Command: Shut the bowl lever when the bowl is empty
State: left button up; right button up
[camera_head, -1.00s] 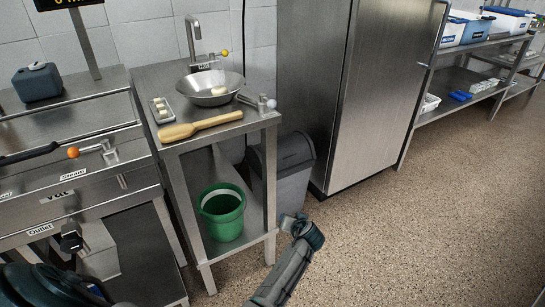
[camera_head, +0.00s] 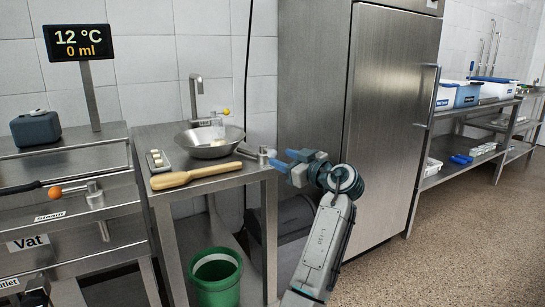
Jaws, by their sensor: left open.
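The steel bowl (camera_head: 196,146) sits in the small steel stand's top, under a tap with a yellow knob (camera_head: 227,111). A pale, partly see-through shape (camera_head: 217,129) shows at the bowl's back; I cannot tell what it is or whether the bowl holds liquid. The bowl lever (camera_head: 263,155) is at the bowl's right, at the stand's right edge, its end partly covered by my gripper. My left gripper (camera_head: 279,172) is open, its blue fingertips pointing left, close by the lever; I cannot tell whether they touch it. My right gripper is not in view.
A green bucket (camera_head: 216,275) is below. The vat's display (camera_head: 79,43) reads 12 °C and 0 ml. A steel cabinet (camera_head: 385,110) stands behind my arm; floor is free at right.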

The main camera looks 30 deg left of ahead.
aim_at(276, 155)
pick_arm(q)
jog(key=x, duration=0.5)
jog(key=shift+w+a, duration=0.1)
jog(key=shift+a, duration=0.1)
jog(key=c, duration=0.9)
